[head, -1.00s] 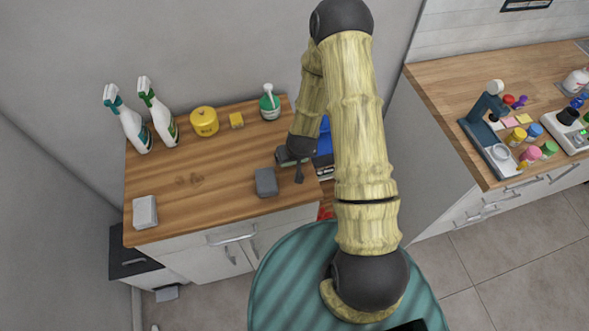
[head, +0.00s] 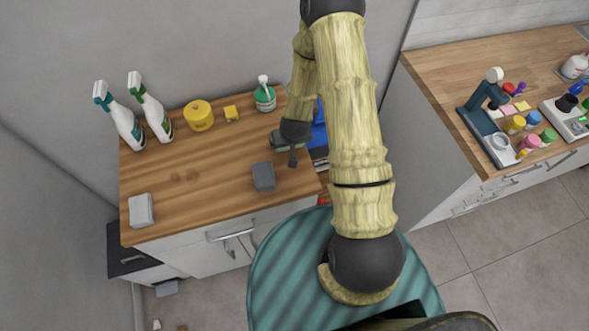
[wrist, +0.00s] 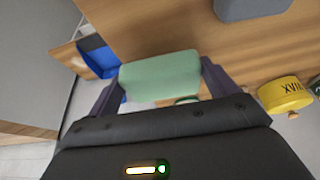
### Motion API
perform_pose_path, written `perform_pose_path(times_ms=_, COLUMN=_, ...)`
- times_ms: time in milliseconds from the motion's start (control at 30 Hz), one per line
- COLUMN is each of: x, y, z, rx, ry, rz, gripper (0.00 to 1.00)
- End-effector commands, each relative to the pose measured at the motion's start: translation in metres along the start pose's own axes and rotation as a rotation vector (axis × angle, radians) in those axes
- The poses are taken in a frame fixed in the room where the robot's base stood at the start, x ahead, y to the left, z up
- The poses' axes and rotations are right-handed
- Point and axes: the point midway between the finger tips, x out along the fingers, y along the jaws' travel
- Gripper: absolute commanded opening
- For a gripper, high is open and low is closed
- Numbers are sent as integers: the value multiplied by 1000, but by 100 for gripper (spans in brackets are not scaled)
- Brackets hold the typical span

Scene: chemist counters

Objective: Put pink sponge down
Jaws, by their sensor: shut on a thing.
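My gripper (wrist: 158,85) is shut on a pale green sponge (wrist: 160,75), which fills the space between its two fingers in the wrist view. No pink sponge shows. In the head view my gripper (head: 286,148) is over the right part of the wooden counter top (head: 200,190), behind and right of a dark grey block (head: 263,176). The held sponge is mostly hidden there. The grey block also shows at the top of the wrist view (wrist: 252,8). I cannot tell how high the sponge is above the wood.
Two spray bottles (head: 152,110), a yellow tin (head: 199,115), a small yellow sponge (head: 231,113) and a green bottle (head: 264,96) line the back. A light grey block (head: 141,210) lies front left. A blue container (head: 319,137) stands at the right edge. The counter's middle is clear.

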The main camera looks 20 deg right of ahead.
Motion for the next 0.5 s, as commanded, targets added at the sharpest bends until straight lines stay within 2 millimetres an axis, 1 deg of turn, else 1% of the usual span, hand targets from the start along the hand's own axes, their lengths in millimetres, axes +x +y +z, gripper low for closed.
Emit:
perform_pose_path(times_ms=167, x=-3, y=7, z=-13, rx=161, ry=5, rz=66, gripper=61)
perform_pose_path(times_ms=300, x=-8, y=14, z=-21, rx=322, ry=4, rz=132, gripper=61)
perform_pose_path(times_ms=500, x=-17, y=22, z=-27, rx=540, ry=3, rz=221, gripper=61)
